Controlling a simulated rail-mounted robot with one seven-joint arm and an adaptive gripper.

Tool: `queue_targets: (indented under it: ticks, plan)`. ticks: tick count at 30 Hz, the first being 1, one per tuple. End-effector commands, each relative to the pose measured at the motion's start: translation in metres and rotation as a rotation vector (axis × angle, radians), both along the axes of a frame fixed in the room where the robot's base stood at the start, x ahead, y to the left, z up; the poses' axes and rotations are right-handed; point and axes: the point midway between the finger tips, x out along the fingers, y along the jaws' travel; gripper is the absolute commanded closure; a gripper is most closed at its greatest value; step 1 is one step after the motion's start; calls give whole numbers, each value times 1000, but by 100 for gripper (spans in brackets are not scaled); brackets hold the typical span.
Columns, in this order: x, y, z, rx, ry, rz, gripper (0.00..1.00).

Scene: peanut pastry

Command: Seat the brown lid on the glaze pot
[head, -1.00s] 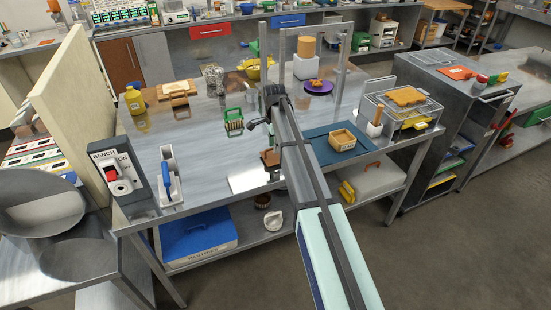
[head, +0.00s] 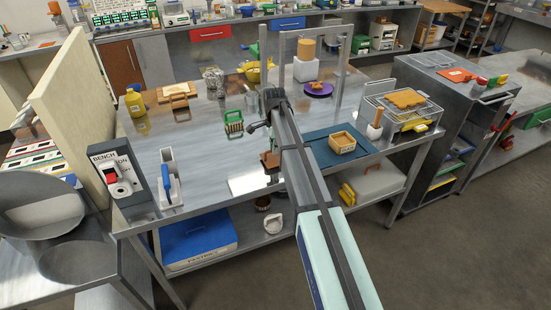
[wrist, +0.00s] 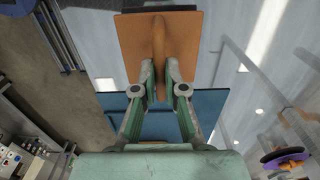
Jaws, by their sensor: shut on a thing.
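The brown lid (wrist: 134,42) is a flat square plate with a raised bar handle, seen large in the wrist view. My gripper (wrist: 160,72) is shut on that handle. In the head view the lid (head: 270,160) shows as a small brown piece left of my arm, over the front of the bench; my arm hides most of the gripper. I cannot identify the glaze pot for certain. A dark edge (wrist: 160,8) shows beyond the lid in the wrist view, mostly covered by it. An open tan square box (head: 343,143) stands on the blue mat (head: 318,149).
A white plate (head: 250,182) lies near the bench's front edge. A green rack (head: 233,122), a purple plate (head: 319,89) and a metal frame (head: 345,60) stand behind.

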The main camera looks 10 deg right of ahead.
Motion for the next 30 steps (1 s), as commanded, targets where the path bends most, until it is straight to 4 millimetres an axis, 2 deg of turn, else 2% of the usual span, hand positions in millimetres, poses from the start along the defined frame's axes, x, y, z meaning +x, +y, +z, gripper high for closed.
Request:
queue_targets:
  ticks: [30]
  plan:
    - [0, 0, 21, 0, 0, 0, 100]
